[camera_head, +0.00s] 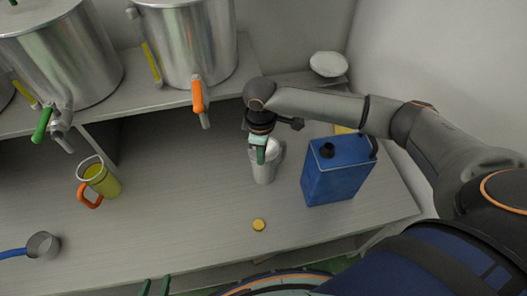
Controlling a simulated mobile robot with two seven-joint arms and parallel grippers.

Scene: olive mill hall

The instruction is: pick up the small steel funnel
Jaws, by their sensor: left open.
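A small steel vessel (264,171), wider at its top, stands upright on the grey worktop right of centre. It may be the small steel funnel or a cup holding it; I cannot tell. My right gripper (261,153) reaches in from the right and points down at the vessel's top, with its green fingers at or over the rim. The wrist hides part of the top, so I cannot tell whether the fingers hold anything. My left gripper (155,287) shows only as two green fingertips, apart and empty, at the bottom edge, far from the vessel.
A blue canister (336,176) stands close to the vessel's right. A yellow cap (259,225) lies in front. A yellow jug (101,181) and a blue-handled scoop (43,246) are at left. Steel tanks (187,45) with taps stand on the shelf behind. The worktop's middle is clear.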

